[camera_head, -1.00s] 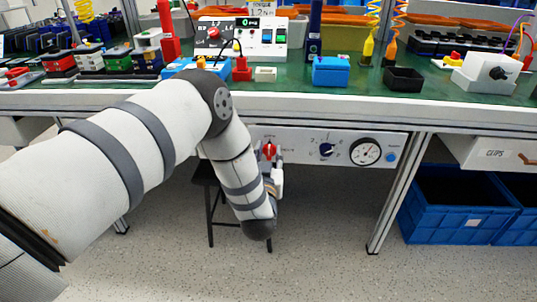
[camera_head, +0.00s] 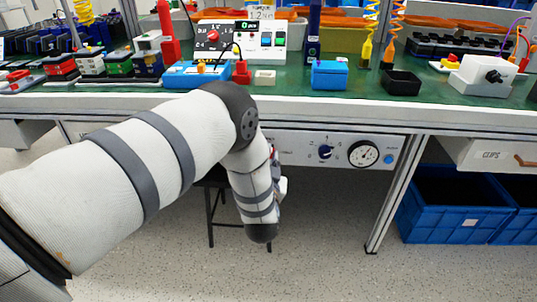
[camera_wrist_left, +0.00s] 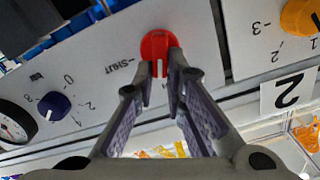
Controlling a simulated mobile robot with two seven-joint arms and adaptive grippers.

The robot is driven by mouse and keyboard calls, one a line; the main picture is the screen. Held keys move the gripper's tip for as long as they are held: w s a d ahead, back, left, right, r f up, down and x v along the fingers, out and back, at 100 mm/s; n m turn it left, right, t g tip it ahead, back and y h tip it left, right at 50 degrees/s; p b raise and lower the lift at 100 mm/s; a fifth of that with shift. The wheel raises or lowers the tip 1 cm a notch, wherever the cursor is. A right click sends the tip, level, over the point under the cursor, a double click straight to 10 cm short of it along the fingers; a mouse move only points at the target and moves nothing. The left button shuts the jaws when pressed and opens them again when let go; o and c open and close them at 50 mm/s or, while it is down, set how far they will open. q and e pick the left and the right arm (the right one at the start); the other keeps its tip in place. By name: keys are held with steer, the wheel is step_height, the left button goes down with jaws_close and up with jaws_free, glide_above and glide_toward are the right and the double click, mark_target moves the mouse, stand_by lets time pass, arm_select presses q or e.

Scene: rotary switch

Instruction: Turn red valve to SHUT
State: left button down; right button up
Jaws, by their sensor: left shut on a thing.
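The red valve (camera_wrist_left: 157,43) is a round knob on a light grey panel in the left wrist view. My left gripper (camera_wrist_left: 160,72) is shut on it, with a fingertip on each side of its grip. A white mark on the grip shows between the fingertips and points down in this view. The SHUT label (camera_wrist_left: 122,67) is to the left of the knob, and the mark does not point at it. In the head view my forearm hides most of the valve, and only a sliver of red shows. My right gripper is in neither view.
The panel under the green workbench (camera_head: 300,100) also carries a blue knob (camera_head: 325,152) and a round gauge (camera_head: 363,154). In the left wrist view an orange knob (camera_wrist_left: 300,17) is at the right. Blue crates (camera_head: 455,205) stand at the right. A dark stool is behind my forearm.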

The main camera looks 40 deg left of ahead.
arm_select(q)
steer(key=m, duration=0.3)
steer(key=shift+d+f, duration=0.1)
steer(key=shift+d, duration=0.1)
steer(key=shift+w+d+f+m+b, duration=0.1)
steer(key=shift+f+m+b, duration=0.15)
steer(key=shift+m, duration=1.5)
steer(key=shift+w+d+f+m+b, duration=0.1)
steer(key=shift+f+m+b, duration=0.15)
steer(key=shift+m, duration=1.55)
steer(key=shift+f+m+b, duration=0.2)
steer(key=shift+m+b, duration=0.05)
steer(key=shift+m, duration=1.5)
steer(key=c, duration=1.6)
jaws_free()
steer(key=shift+c, duration=0.2)
steer(key=shift+s, duration=0.1)
steer(key=v, duration=1.2)
